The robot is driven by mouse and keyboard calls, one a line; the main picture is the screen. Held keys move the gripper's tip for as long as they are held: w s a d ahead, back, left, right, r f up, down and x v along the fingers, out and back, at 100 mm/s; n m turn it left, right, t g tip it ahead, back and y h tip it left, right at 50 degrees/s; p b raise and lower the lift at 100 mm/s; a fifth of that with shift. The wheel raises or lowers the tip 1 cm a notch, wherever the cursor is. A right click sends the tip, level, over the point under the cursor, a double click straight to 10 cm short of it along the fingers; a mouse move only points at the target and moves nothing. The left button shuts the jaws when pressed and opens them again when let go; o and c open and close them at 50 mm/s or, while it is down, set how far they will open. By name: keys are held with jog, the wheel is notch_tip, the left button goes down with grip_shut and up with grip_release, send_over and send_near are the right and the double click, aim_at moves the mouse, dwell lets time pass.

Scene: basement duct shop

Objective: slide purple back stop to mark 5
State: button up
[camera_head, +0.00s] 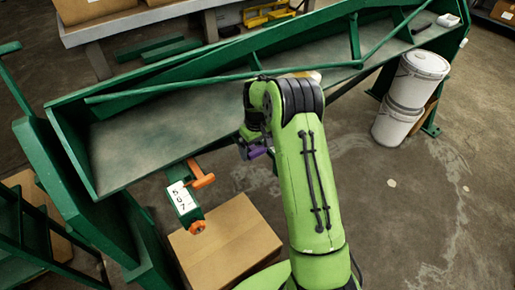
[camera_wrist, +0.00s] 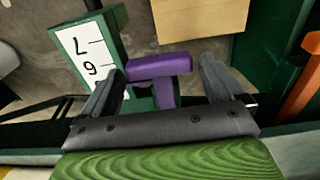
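The purple back stop (camera_wrist: 160,66) is T-shaped and sits beside a white scale (camera_wrist: 86,60) on a green bar in the wrist view. The figures 7 and 6 or 9 show on this scale. My gripper (camera_wrist: 161,74) is open, with one dark finger on each side of the stop and a small gap visible at each side. In the head view only a bit of the purple stop (camera_head: 257,152) shows, below my gripper (camera_head: 250,143); my arm hides the rest and its scale.
A second green bar with a numbered scale (camera_head: 182,197) and an orange stop (camera_head: 203,181) projects to the left. A cardboard box (camera_head: 226,245) lies below. The green machine's long bed (camera_head: 150,140) runs behind. White buckets (camera_head: 398,122) stand at right.

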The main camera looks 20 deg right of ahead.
jog(key=shift+o, duration=0.2)
notch_tip(320, 180, up, 16)
jog(key=p, duration=0.3)
jog(key=shift+f, duration=0.15)
jog(key=s+a+r+t, duration=0.3)
jog(key=s+a+r, duration=0.2)
jog(key=s+r, duration=0.75)
jog(key=s+a+f+m+t, duration=0.1)
jog(key=s+a, duration=0.1)
jog(key=s, duration=0.7)
jog(key=s+a+m+t, duration=0.1)
jog(key=s, duration=0.8)
jog(key=shift+s+a+f+t, duration=0.3)
jog(key=shift+s+a+f, duration=0.05)
jog(key=shift+f, duration=0.05)
